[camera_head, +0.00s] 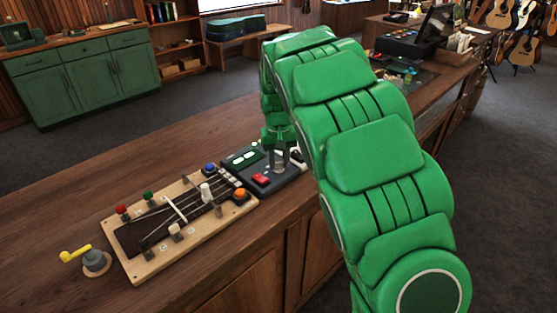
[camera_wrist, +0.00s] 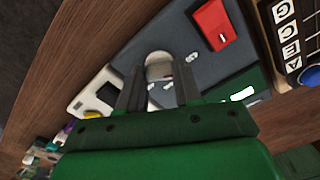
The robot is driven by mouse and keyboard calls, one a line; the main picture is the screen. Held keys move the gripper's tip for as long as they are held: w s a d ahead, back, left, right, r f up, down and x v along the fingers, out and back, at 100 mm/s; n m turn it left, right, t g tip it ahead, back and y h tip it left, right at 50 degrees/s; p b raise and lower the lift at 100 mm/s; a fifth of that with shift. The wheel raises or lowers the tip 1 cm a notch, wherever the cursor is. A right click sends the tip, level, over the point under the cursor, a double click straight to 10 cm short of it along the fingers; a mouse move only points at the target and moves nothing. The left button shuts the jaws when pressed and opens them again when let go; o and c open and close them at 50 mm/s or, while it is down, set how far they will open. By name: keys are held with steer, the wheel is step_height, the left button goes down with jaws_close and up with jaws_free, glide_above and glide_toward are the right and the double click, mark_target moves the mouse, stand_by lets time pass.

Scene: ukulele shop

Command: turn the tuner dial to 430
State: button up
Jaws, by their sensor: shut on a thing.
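The tuner (camera_head: 292,183) is a dark grey box on the wooden counter, with a red button (camera_head: 260,179) and a green display (camera_head: 245,158). In the wrist view the tuner (camera_wrist: 185,28) fills the upper middle, with its red button (camera_wrist: 215,24) at the top. My gripper (camera_head: 279,163) points down over the tuner's right part. In the wrist view my gripper (camera_wrist: 159,86) has a finger on each side of the pale round dial (camera_wrist: 159,66) and is shut on it. White marks show near the dial, too small to read. The fingers hide part of the dial.
A wooden board with strings and coloured pegs (camera_head: 150,272) lies left of the tuner. A grey post with a yellow crank (camera_head: 95,262) stands at its far left. A pale device (camera_wrist: 92,98) adjoins the tuner. Bare counter (camera_head: 60,203) lies behind the board.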

steer(key=shift+m, duration=0.5)
steer(key=o, duration=1)
steer(key=shift+o, duration=0.2)
steer(key=shift+r, duration=3.85)
